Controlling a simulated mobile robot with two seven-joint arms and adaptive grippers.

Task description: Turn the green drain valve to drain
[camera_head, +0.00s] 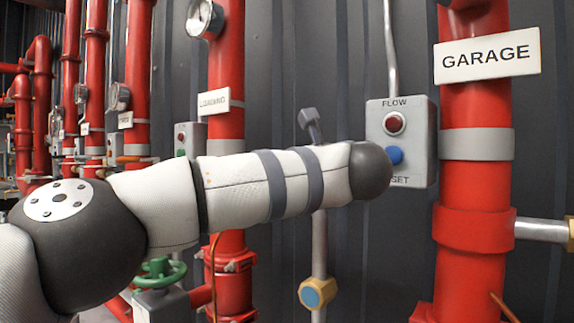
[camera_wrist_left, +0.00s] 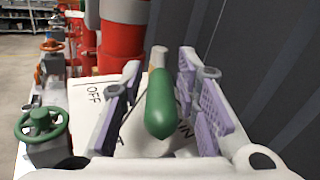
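The green drain valve handle (camera_wrist_left: 158,106) shows in the left wrist view as a rounded green lever pointing toward the camera. Behind it is a white plate (camera_wrist_left: 92,84) marked "OFF" on the left, with partly hidden letters ending in "IN" on the right. My left gripper (camera_wrist_left: 160,95) is open, its purple-padded fingers on either side of the handle. Gaps show between the pads and the handle. In the head view my left arm crosses the middle; its gripper and the lever cannot be made out there. My right gripper is in neither view.
A red pipe with a "GARAGE" sign (camera_head: 487,56) and a grey FLOW/RESET button box (camera_head: 401,142) stand right of my arm. A green handwheel (camera_head: 160,271) lies below it; a green handwheel (camera_wrist_left: 41,126) also shows in the wrist view. A dark corrugated wall (camera_wrist_left: 265,70) is close on the right.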

